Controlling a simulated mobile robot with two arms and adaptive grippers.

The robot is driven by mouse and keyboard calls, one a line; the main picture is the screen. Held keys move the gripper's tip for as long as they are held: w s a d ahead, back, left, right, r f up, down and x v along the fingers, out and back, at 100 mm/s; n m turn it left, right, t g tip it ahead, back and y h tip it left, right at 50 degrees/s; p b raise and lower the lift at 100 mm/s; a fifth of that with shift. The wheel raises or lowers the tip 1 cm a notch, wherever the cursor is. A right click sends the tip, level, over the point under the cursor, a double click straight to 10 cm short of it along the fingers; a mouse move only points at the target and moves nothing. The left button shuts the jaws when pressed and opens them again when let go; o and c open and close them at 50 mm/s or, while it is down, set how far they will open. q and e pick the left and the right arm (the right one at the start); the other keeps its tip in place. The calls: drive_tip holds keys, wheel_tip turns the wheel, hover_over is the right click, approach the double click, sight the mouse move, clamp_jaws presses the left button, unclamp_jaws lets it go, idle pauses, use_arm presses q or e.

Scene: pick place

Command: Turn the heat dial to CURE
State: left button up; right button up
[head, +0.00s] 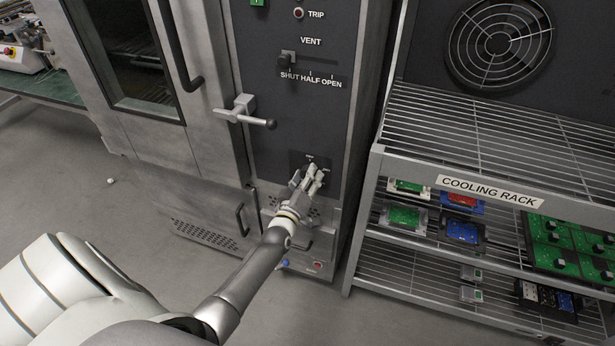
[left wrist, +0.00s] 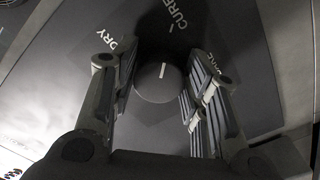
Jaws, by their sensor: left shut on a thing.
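The heat dial (left wrist: 152,88) is a round dark knob with a white pointer line, seen in the left wrist view on a dark panel. The word DRY (left wrist: 121,47) is to its left and CURE (left wrist: 180,14) above. A third label at right is partly hidden by a finger. The pointer aims up, roughly toward CURE; I cannot tell if it lines up exactly. My left gripper (left wrist: 158,90) is shut on the dial, one finger on each side. In the head view my left gripper (head: 309,180) is at the lower control panel, hiding most of the dial. My right gripper is not in view.
The oven door handle (head: 245,112) sticks out above and left of my gripper. The vent knob (head: 285,62) is higher on the panel, at SHUT. A cooling rack (head: 480,190) with circuit boards stands close on the right. The floor at left is mostly clear.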

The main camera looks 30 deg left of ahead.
use_arm(q)
drive_tip(key=shift+f+m, duration=0.15)
drive_tip(key=shift+m, duration=0.15)
drive_tip(key=o, duration=1)
drive_tip(key=v, duration=1.2)
drive_tip(key=shift+d, duration=0.1)
